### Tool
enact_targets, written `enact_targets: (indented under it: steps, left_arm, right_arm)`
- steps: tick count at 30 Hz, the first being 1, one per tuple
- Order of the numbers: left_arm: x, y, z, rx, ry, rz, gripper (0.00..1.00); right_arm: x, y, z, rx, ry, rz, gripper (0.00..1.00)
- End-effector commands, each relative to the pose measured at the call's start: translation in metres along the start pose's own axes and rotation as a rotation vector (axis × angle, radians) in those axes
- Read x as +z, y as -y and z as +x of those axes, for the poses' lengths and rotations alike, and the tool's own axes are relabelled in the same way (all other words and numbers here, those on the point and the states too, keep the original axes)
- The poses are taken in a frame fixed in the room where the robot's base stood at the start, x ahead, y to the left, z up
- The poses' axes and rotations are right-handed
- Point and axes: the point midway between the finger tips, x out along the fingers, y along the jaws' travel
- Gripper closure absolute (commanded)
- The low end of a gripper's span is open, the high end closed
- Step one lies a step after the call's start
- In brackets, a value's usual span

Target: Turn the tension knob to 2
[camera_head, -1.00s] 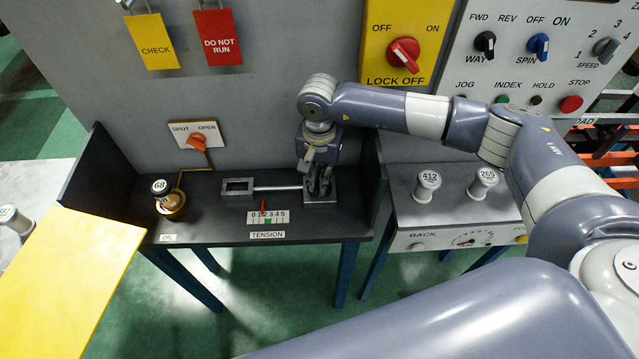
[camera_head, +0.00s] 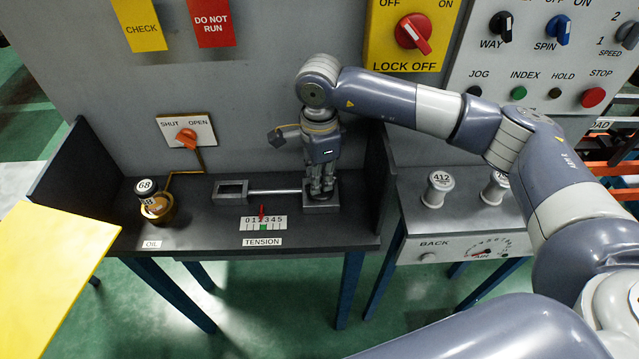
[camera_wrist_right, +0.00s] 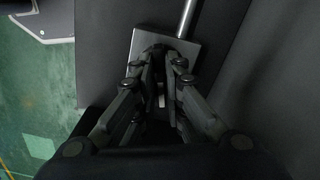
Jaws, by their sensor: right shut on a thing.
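The tension scale (camera_head: 263,223) is a small white plate numbered 0 to 5 at the front of the dark shelf. Its red pointer (camera_head: 261,212) stands near 1 to 2, too small to read exactly; a green mark sits below it. A metal block (camera_head: 320,207) stands at the right end of a steel rod (camera_head: 275,191). My right gripper (camera_head: 322,192) points straight down over this block, shut on the tension knob, which is mostly hidden by the fingers. In the right wrist view the fingers (camera_wrist_right: 163,85) close in over the block's plate (camera_wrist_right: 183,50). My left gripper is not in view.
A brass oil cup (camera_head: 157,207) and an orange shut/open lever (camera_head: 187,137) are to the left. Dark side walls (camera_head: 375,185) bound the shelf. White spools (camera_head: 437,190) stand on the cabinet at right.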

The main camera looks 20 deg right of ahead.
Motion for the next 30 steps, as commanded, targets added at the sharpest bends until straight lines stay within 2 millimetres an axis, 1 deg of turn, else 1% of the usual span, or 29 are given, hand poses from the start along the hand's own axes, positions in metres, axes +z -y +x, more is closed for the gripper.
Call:
enact_targets:
  steps: [1, 3, 13, 21, 30]
  left_arm:
    - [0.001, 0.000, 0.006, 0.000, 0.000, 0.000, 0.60]
    - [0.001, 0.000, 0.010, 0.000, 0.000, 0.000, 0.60]
    - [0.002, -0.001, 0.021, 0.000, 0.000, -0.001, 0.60]
    - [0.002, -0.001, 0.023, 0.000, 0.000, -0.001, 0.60]
    - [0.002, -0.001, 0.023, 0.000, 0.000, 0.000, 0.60]
  right_arm:
    - [0.000, 0.002, 0.002, -0.005, 0.000, 0.041, 1.00]
    - [-0.001, 0.002, 0.001, -0.005, -0.001, 0.096, 1.00]
    - [0.000, 0.002, 0.000, -0.005, 0.001, 0.284, 1.00]
    - [-0.001, 0.002, -0.002, -0.005, 0.000, 0.343, 1.00]
    - [-0.001, 0.002, -0.002, -0.005, 0.000, 0.350, 1.00]
